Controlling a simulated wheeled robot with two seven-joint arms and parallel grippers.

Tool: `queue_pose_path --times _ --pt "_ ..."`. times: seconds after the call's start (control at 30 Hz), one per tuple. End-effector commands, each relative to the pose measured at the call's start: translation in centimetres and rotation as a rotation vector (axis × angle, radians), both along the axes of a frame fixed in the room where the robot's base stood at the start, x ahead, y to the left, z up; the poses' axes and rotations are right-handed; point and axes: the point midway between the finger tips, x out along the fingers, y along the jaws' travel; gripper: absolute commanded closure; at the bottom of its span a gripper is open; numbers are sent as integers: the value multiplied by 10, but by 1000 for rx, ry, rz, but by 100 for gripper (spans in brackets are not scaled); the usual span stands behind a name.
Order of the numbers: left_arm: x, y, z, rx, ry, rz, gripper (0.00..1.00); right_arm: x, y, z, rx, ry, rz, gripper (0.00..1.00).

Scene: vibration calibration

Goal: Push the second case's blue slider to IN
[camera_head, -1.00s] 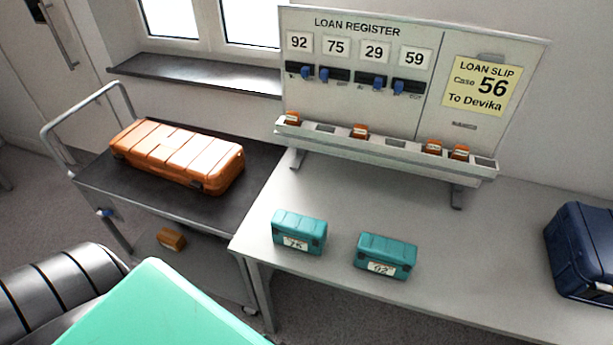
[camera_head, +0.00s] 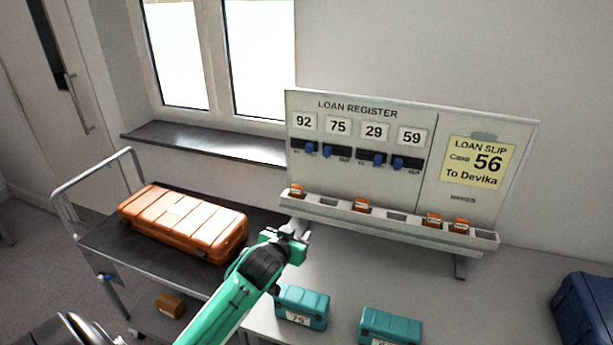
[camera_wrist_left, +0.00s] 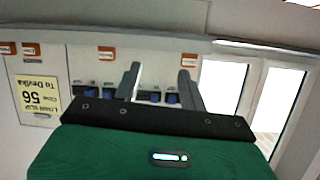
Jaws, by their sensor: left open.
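The loan register board (camera_head: 430,141) stands at the back of the table, with four number plates. The second plate reads 75 (camera_head: 338,126). Its blue slider (camera_head: 328,151) sits at the left end of its dark slot, and the small label at the right end looks like OUT. In the left wrist view, which is upside down, this slider (camera_wrist_left: 155,97) shows between the fingers. My left gripper (camera_head: 294,231) is open and empty, below and in front of the board's left end, apart from it. My right gripper is out of view.
A ledge (camera_head: 335,213) with orange blocks runs below the board. Teal cases (camera_head: 302,307) stand on the table, a navy case (camera_head: 585,310) at right. An orange case (camera_head: 185,222) lies on the trolley (camera_head: 95,238).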

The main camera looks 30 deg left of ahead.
Motion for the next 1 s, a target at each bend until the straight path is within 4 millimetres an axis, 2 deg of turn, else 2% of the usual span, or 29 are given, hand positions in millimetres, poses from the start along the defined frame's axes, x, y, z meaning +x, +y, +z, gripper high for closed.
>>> queue_pose_path --times 0.03,0.1,0.2,0.3,0.4,0.57,1.0 --pt "21 17 28 5 -84 14 58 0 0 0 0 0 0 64" --pt "42 35 60 4 -184 25 58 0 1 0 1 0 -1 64" --pt "61 55 96 0 -292 34 58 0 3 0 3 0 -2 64" --pt "70 66 117 -2 -354 37 58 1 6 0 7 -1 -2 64" --pt "75 71 125 -5 -378 38 58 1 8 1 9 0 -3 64" --pt "89 74 128 -5 -380 39 58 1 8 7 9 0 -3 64" --pt "159 91 128 -5 -378 39 58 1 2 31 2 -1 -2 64"
